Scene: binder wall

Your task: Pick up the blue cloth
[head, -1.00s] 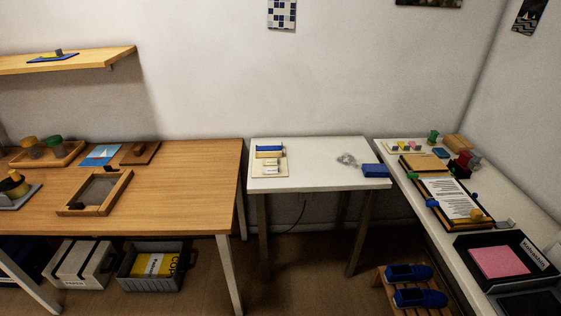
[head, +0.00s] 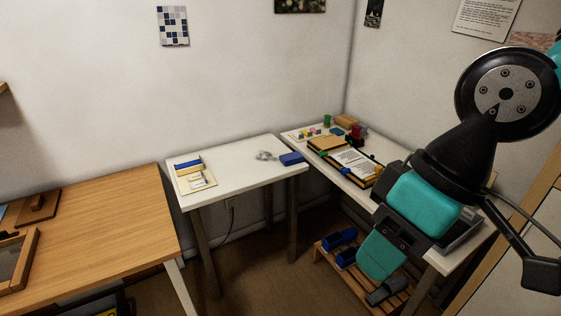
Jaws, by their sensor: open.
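A small folded blue thing (head: 291,159), which looks like the blue cloth, lies at the right end of the white table (head: 225,178), by its edge. It is small here, so I cannot be sure that it is cloth. My gripper (head: 402,232), black with teal parts, is at the right of the head view, large and close to the camera. It is open, with nothing seen in it. In the picture it is right of and below the blue thing, well apart from it. It hides part of the right-hand table.
A grey tangled thing (head: 264,155) lies just left of the blue thing. A pale board (head: 195,178) with a blue-topped item is at the white table's left. A clipboard (head: 355,165) lies on the right-hand table. Blue shoes (head: 340,238) sit on a low slatted rack (head: 327,262).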

